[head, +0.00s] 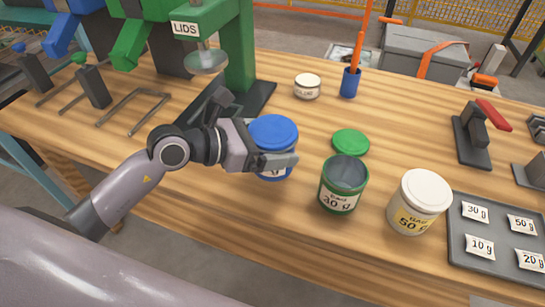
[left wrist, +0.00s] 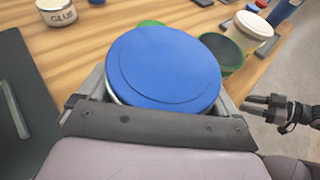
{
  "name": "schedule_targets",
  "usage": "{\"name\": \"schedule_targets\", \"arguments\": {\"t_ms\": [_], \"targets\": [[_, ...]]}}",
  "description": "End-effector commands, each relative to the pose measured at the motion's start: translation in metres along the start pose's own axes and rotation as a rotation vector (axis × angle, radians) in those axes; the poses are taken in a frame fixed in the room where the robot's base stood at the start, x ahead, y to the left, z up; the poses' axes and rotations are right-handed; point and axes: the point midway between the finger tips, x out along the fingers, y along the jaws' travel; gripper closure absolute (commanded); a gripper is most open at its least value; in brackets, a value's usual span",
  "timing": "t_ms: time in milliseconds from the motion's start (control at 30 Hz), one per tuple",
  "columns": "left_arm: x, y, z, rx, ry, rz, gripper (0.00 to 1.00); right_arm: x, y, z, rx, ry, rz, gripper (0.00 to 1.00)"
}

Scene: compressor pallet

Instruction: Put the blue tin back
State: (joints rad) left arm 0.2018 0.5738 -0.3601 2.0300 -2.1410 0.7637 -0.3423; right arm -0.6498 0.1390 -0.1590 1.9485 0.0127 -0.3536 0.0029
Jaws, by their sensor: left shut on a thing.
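The blue tin (head: 274,135) has a blue lid and a pale label, mostly covered by a finger. My left gripper (head: 272,160) is shut around its sides from the left. In the left wrist view the round blue lid (left wrist: 165,68) fills the space between the fingers (left wrist: 160,95). The tin looks upright; I cannot tell whether its base touches the bench. My right gripper (left wrist: 268,107) shows small at the right of the left wrist view, away from the tin; its opening is unclear.
Right of the tin are an open green tin (head: 343,184), a loose green lid (head: 350,142) and a white-lidded tin (head: 419,202). A label tray (head: 470,258) lies farther right. A glue pot (head: 307,86) stands behind. The green LIDS stand (head: 238,50) is at back left.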

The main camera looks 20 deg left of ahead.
Motion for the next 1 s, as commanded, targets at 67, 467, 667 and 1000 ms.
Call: {"name": "schedule_targets", "arguments": {"t_ms": [67, 467, 667, 1000], "targets": [[0.003, 0.0, -0.009, -0.002, 0.001, 0.0, 0.44, 0.001, 0.0, 0.001, 0.0, 0.001, 0.0, 0.57], [0.015, 0.0, -0.04, 0.0, -0.001, 0.001, 0.44, 0.003, -0.001, 0.004, 0.002, 0.001, -0.002, 0.57], [0.015, 0.0, -0.042, 0.0, -0.001, 0.001, 0.44, 0.004, -0.001, 0.004, 0.002, 0.002, -0.002, 0.57], [0.015, 0.0, -0.042, -0.001, 0.001, 0.0, 0.0, 0.004, -0.001, 0.003, 0.002, 0.001, -0.003, 0.57]]}}
